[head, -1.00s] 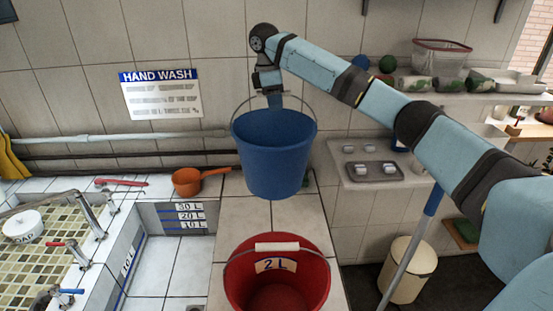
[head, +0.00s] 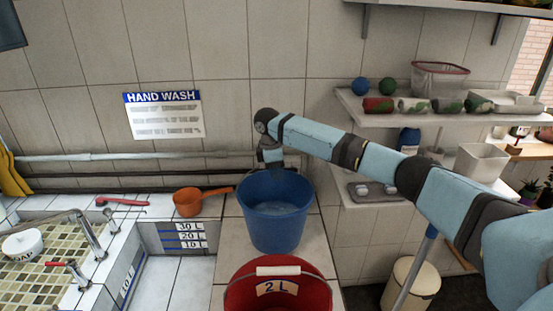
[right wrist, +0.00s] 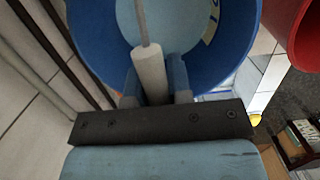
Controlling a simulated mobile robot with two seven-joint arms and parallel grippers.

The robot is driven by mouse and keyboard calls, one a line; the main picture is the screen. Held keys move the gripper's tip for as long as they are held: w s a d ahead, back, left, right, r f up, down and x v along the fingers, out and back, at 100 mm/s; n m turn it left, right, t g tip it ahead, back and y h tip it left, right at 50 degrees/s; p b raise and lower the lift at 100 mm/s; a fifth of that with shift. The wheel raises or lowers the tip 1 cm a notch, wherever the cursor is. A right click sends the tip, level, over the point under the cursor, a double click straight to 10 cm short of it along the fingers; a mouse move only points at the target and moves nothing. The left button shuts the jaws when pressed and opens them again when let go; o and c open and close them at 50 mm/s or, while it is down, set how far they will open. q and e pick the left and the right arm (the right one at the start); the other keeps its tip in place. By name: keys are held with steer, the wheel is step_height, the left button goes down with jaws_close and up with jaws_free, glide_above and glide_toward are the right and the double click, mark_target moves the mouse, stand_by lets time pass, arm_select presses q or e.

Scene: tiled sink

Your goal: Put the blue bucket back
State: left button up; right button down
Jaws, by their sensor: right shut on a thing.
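The blue bucket (head: 275,225) stands upright over the tiled ledge, close behind the red bucket. I cannot tell whether its base touches the tiles. Its inside shows a paler surface that may be water. My right gripper (head: 272,162) is at the back rim of the blue bucket, its fingertips partly hidden there. In the right wrist view, the fingers (right wrist: 155,85) are shut around the white handle grip (right wrist: 149,68), with the blue bucket (right wrist: 95,40) below. The red bucket (head: 300,293), marked 2 L, is nearer to me. My left gripper is not in view.
An orange dipper (head: 188,202) lies left of the blue bucket. The tiled sink basin (head: 170,238) is at the left. Wall pipes (head: 120,172) run behind. A shelf (head: 425,118) with cans and balls is at the right, above a cream bin (head: 418,278).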

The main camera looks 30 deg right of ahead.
steer(key=shift+w+f+p, duration=0.1)
steer(key=shift+f+p, duration=0.2)
steer(key=shift+f, duration=1.75)
steer(key=c, duration=1.4)
jaws_free()
steer(key=shift+f, duration=0.25)
steer(key=shift+c, duration=0.2)
steer(key=o, duration=0.3)
steer(key=shift+s+a+r, duration=0.1)
steer(key=shift+s, duration=0.1)
steer(key=shift+o, duration=0.4)
steer(key=shift+s+r, duration=0.1)
